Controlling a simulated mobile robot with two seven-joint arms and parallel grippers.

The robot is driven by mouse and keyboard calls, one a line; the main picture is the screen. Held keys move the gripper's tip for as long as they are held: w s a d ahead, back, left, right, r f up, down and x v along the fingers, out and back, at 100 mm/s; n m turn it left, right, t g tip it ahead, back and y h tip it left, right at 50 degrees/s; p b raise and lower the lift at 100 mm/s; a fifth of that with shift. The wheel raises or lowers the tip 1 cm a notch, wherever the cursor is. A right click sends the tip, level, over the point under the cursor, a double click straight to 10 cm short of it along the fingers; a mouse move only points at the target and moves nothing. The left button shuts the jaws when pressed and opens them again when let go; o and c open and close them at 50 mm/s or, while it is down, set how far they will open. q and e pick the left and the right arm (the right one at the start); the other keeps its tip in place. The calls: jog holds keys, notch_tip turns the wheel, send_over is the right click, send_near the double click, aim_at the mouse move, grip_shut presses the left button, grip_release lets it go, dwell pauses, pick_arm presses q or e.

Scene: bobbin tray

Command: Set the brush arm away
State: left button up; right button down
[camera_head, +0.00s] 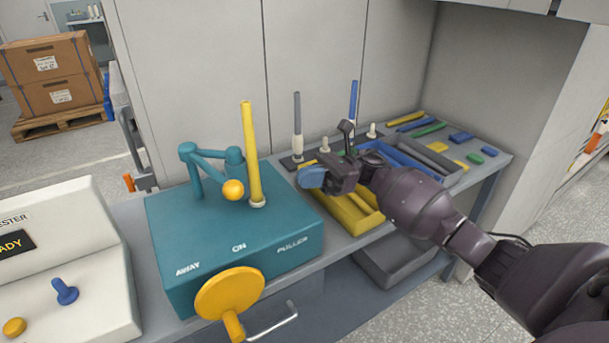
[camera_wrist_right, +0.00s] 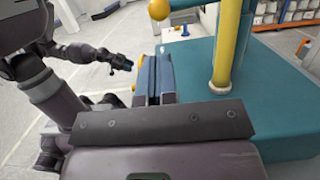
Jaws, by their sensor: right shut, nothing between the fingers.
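The brush arm (camera_head: 210,155) is a teal linkage on top, ending in a yellow ball (camera_head: 233,190). The ball is above the ON word in the head view, beside the upright yellow rod (camera_head: 254,150). The ball also shows at the top of the right wrist view (camera_wrist_right: 158,9). My right gripper (camera_head: 312,177) is shut and empty, right of the rod and apart from the ball. My left gripper (camera_wrist_right: 122,62) shows small in the right wrist view; its jaw state is unclear.
A yellow handwheel (camera_head: 230,292) is on the box's front. A white tester (camera_head: 60,250) stands left. Yellow (camera_head: 352,214) and blue trays lie right, under my right arm. Upright grey (camera_head: 297,120) and blue (camera_head: 353,102) rods stand behind.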

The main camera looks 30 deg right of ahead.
jog(key=p, duration=0.2)
send_near(240, 194)
jog(key=w+a+r, duration=0.1)
jog(key=w+a, duration=0.1)
jog(key=a, duration=0.3)
jog(key=shift+a, duration=0.6)
jog(key=shift+s, duration=0.1)
jog(key=a+t, duration=0.1)
jog(key=s+a+m+t+p, duration=0.1)
jog(key=a+m+t+p, duration=0.1)
jog(key=t, duration=0.1)
jog(key=shift+s+a+r, duration=0.25)
jog(key=a+m+t+h+p, duration=0.1)
jog(key=a+m+t+h, duration=0.1)
jog(key=a+t, duration=0.3)
jog(key=a+m, duration=0.1)
jog(key=a, duration=0.1)
jog(key=shift+s+a+f+m+t+p, duration=0.2)
jog(key=shift+s+a+m+t+p, duration=0.1)
jog(key=shift+a+p, duration=0.1)
